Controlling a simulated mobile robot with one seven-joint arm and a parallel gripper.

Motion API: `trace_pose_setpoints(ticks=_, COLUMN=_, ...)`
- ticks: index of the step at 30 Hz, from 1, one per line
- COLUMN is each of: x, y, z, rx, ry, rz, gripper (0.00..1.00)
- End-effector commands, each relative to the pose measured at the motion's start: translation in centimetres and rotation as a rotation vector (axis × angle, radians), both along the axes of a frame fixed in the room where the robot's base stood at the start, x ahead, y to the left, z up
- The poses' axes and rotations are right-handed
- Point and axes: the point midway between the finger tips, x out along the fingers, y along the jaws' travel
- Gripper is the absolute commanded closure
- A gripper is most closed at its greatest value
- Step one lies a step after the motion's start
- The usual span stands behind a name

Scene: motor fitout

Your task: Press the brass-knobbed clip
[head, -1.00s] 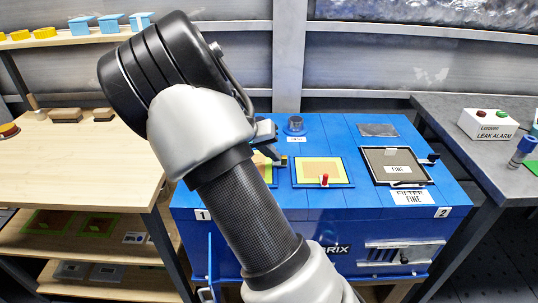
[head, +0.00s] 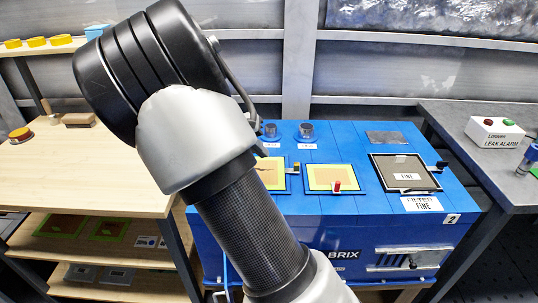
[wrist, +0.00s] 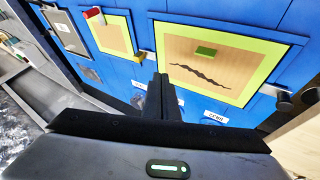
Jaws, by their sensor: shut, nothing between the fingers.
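The brass-knobbed clip (head: 296,167) sits at the right edge of the left filter panel (head: 270,181) on top of the blue cabinet. In the wrist view the brass clip (wrist: 143,55) shows just left of and beyond my gripper's fingertips (wrist: 166,80). My gripper is shut and empty, with no visible contact with the clip. The left filter panel has a yellow-green rim, a green patch and a dark wavy crack in the wrist view (wrist: 214,63). In the head view my arm hides most of the gripper and part of this panel.
A red-knobbed clip (head: 337,186) is on the middle panel (head: 320,178). A dark-knobbed clip (head: 441,165) is beside the "FINE" panel (head: 390,180). Two round dark knobs (head: 306,130) stand behind. A wooden bench (head: 70,175) is left, a grey bench (head: 480,150) right.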

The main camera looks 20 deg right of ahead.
Motion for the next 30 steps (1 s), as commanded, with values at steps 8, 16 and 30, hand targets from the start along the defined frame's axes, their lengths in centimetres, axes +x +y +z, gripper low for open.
trace_pose_setpoints(ticks=8, x=-0.4, y=1.2, z=1.7, rx=-0.001, ry=0.0, rz=0.0, gripper=1.0)
trace_pose_setpoints(ticks=16, x=-0.4, y=1.2, z=1.6, rx=-0.001, ry=0.0, rz=0.0, gripper=1.0)
trace_pose_setpoints(ticks=30, x=-6.1, y=1.9, z=3.9, rx=0.236, ry=0.029, rz=0.04, gripper=1.0)
